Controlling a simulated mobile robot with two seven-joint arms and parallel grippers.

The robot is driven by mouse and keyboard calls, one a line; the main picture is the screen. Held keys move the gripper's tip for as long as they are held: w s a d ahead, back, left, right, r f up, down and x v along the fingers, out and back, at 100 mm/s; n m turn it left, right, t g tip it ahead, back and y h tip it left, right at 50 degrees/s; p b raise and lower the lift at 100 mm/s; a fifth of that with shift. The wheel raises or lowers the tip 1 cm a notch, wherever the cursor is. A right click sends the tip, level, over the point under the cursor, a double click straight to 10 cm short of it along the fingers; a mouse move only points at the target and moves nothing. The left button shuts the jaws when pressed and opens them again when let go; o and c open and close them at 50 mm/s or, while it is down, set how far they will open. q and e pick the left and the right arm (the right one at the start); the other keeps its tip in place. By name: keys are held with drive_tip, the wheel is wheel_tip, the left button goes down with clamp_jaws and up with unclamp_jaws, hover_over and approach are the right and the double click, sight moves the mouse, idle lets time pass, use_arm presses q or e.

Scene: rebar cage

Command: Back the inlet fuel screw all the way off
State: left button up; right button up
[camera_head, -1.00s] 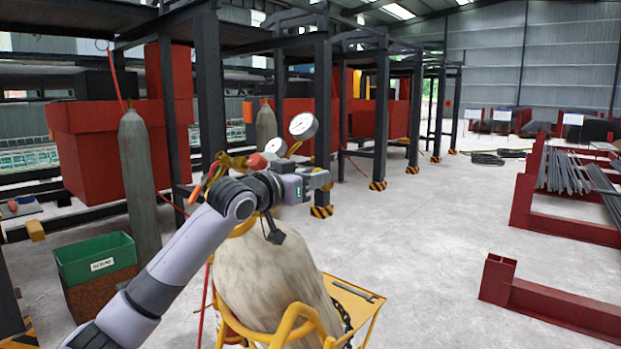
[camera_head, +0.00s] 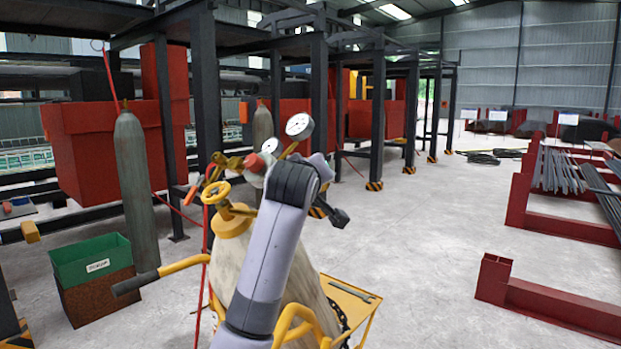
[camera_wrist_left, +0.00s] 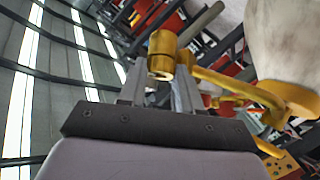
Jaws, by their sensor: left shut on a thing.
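The pale gas cylinder (camera_head: 230,262) stands upright in a yellow cart, with a yellow handwheel (camera_head: 215,192) on top. A regulator with a white dial gauge (camera_head: 299,126), a second gauge (camera_head: 269,146) and a red part sits beside the handwheel. In the left wrist view, my left gripper (camera_wrist_left: 160,82) is shut on a brass fitting (camera_wrist_left: 162,48); a brass arm runs right from it towards the cylinder neck. I cannot tell whether this fitting is the inlet fuel screw. In the head view my own arm hides the gripper and fitting. My right gripper is not in view.
A yellow cart shelf (camera_head: 348,293) with a wrench lies right of the cylinder. A cart handle (camera_head: 183,264) sticks out left, near a green scrap bin (camera_head: 92,262). Dark steel posts stand behind. The floor to the right is clear up to red beams (camera_head: 545,300).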

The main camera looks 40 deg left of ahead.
use_arm(q)
drive_tip(key=shift+w+d+r+n+g, duration=0.1)
drive_tip(key=shift+w+r+n+g, duration=0.1)
drive_tip(key=shift+n+g, duration=1.6)
drive_tip(key=shift+w+r+n+g, duration=0.1)
drive_tip(key=shift+r+n+g, duration=0.15)
drive_tip(key=shift+n+g, duration=1.55)
drive_tip(key=shift+w+d+r+n+g, duration=0.15)
drive_tip(key=shift+n+g, duration=0.55)
drive_tip(key=shift+n, duration=2.2)
drive_tip(key=shift+a, duration=0.15)
drive_tip(key=o, duration=0.8)
drive_tip(key=shift+c, duration=0.2)
drive_tip(key=b+v, duration=0.1)
drive_tip(key=v, duration=0.6)
